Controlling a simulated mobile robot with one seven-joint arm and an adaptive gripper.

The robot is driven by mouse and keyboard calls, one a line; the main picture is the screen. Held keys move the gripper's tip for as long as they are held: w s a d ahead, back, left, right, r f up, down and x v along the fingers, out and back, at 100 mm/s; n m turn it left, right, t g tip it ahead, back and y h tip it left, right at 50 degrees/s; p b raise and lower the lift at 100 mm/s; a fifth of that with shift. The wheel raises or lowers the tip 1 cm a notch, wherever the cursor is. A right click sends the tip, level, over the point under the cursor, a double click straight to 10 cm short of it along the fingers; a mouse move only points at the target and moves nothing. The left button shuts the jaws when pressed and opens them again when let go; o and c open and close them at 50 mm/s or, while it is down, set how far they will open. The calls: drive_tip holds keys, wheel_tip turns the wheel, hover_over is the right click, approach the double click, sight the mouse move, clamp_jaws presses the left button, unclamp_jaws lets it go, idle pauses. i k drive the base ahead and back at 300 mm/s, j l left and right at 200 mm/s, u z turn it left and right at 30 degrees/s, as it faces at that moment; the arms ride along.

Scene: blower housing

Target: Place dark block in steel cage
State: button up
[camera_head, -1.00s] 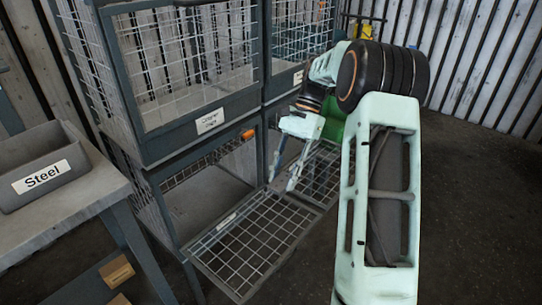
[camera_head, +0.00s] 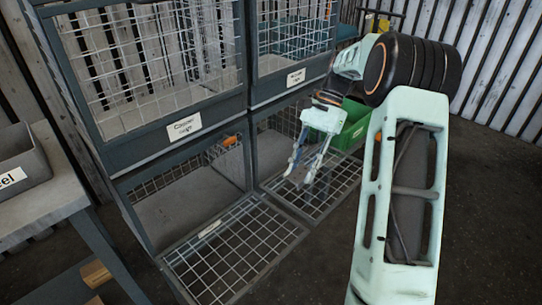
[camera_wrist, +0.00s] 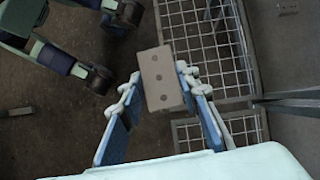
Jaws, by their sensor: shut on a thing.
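My gripper (camera_head: 299,177) hangs over the lowered mesh doors of the lower cages in the head view. In the wrist view its fingers are shut on a grey-brown block (camera_wrist: 160,78) with a row of three dark holes. The upper left cage (camera_head: 160,75) bears a label that seems to read "Copper cage". I see no readable steel label on any cage.
A green bin (camera_head: 352,130) stands behind my gripper, by the lower right cage. A grey bin (camera_head: 20,165), its label cut to "eel", sits on a grey table (camera_head: 50,205) at left. Dark floor (camera_head: 485,200) at right is clear.

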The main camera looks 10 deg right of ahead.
sight(276, 155)
drive_tip(key=i+l, duration=0.15)
drive_tip(key=l, duration=0.25)
drive_tip(key=i+l, duration=0.1)
drive_tip(key=l, duration=0.3)
drive_tip(key=i+l, duration=0.15)
drive_tip(key=l, duration=0.25)
drive_tip(key=i+l, duration=0.1)
drive_tip(key=l, duration=0.3)
drive_tip(key=i+l, duration=0.15)
drive_tip(key=l, duration=0.25)
drive_tip(key=l+u, duration=0.3)
drive_tip(key=i+l+u, duration=0.1)
drive_tip(key=u, duration=1.1)
drive_tip(key=i+z, duration=0.25)
drive_tip(key=i+u, duration=0.35)
drive_tip(key=k+l, duration=0.05)
drive_tip(key=k, duration=0.05)
